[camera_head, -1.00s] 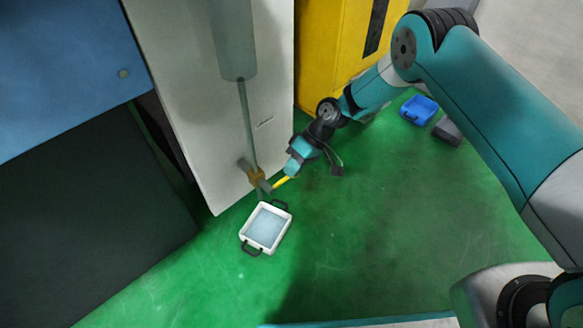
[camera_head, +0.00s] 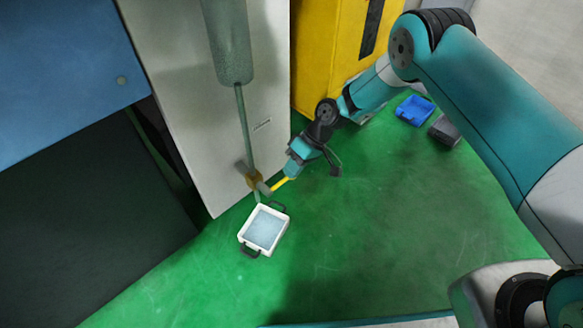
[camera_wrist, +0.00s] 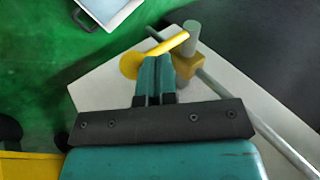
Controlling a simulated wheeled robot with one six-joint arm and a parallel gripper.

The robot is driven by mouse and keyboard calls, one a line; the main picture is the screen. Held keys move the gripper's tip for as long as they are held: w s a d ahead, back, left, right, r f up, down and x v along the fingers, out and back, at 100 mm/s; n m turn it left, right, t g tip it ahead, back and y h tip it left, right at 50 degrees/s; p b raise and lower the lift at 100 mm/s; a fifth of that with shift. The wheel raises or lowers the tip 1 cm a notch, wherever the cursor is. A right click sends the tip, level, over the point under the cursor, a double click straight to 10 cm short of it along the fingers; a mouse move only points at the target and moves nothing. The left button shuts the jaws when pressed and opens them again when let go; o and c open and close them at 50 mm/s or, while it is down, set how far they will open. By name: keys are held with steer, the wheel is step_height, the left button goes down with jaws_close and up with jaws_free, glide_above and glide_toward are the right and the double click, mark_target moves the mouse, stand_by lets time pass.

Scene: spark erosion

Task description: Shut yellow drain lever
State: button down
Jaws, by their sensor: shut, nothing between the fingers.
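The yellow drain lever (camera_head: 281,185) sticks out to the right of a brass valve (camera_head: 253,181) at the lower end of a thin grey pipe. My gripper (camera_head: 290,173) is at the lever's outer end, beside the white panel's lower edge. In the wrist view my gripper (camera_wrist: 155,62) is shut and empty. Its fingertips lie right by the lever (camera_wrist: 168,44), next to a round yellow part (camera_wrist: 131,65). I cannot tell whether they touch the lever. The brass valve (camera_wrist: 189,68) shows just right of the fingers.
A white tray (camera_head: 242,235) with dark handles and pale contents stands on the green floor below the valve. A white panel (camera_head: 190,110) stands behind the pipe. A yellow cabinet (camera_head: 325,50) and blue bin (camera_head: 415,110) are farther back. Floor right of the tray is clear.

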steer(key=r+p, duration=0.1)
steer(key=r, duration=0.1)
steer(key=r+p, duration=0.1)
steer(key=r, duration=0.1)
steer(key=shift+d+r, duration=0.1)
steer(key=shift+d, duration=0.3)
steer(key=p+v, duration=0.2)
steer(key=v, duration=0.6)
steer(key=shift+w+d, duration=0.35)
steer(key=shift+d, duration=0.15)
